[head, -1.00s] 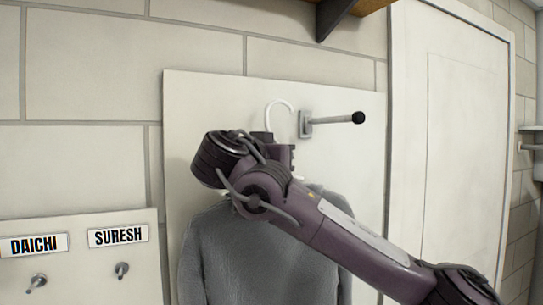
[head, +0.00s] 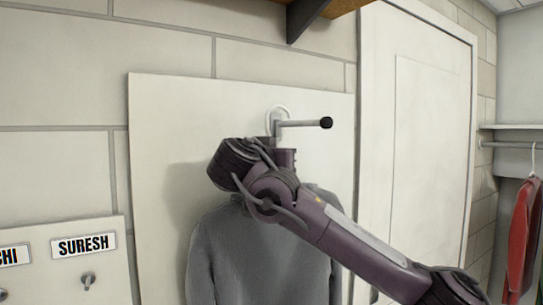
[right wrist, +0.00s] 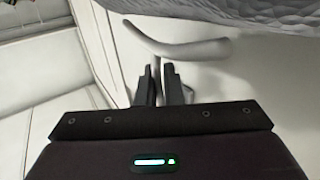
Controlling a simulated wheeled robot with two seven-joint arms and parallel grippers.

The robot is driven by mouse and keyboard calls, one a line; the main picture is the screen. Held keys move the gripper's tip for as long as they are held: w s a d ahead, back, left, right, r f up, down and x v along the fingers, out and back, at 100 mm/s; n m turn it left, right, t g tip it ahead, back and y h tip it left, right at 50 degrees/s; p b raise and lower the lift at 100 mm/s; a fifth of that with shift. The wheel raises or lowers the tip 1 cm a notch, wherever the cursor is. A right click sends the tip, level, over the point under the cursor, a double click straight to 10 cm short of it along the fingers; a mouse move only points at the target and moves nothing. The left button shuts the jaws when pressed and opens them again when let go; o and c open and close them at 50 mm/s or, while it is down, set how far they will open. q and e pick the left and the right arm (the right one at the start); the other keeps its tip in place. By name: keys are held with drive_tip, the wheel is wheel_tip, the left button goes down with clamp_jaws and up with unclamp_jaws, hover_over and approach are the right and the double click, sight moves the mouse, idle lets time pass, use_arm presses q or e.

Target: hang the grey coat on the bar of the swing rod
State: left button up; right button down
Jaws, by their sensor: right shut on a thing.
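The grey coat (head: 235,255) hangs from a white hanger, upright, partly behind my right arm in the head view. The hanger's hook (head: 279,107) rises above my right gripper (head: 284,158), at the bracket end of the swing rod (head: 298,124). The rod is a short grey bar with a black ball tip, jutting right from the white panel. Hook and bracket overlap in this view; I cannot tell whether they touch. In the right wrist view, my right gripper (right wrist: 158,85) is shut on the hanger (right wrist: 182,46), with the coat (right wrist: 235,10) beyond. My left gripper is not shown.
A white panel (head: 160,120) backs the rod on the brick wall. A shelf with a dark bracket (head: 304,18) juts out above. A white door (head: 430,130) stands to the right, then red clothes (head: 521,235) on a rail. A SURESH label (head: 84,246) and peg (head: 88,281) are lower left.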

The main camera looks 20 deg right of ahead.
drive_tip(key=shift+w+d+r+p, duration=0.1)
drive_tip(key=shift+d+p, duration=0.25)
drive_tip(key=shift+d, duration=0.3)
drive_tip(key=shift+w+d+r+p, duration=0.1)
drive_tip(key=shift+d+p, duration=0.2)
drive_tip(key=shift+d, duration=0.35)
drive_tip(key=shift+s+d+f+b, duration=0.1)
drive_tip(key=shift+f+b, duration=0.55)
drive_tip(key=shift+b, duration=0.1)
drive_tip(key=shift+f+b, duration=0.5)
drive_tip(key=shift+b, duration=0.15)
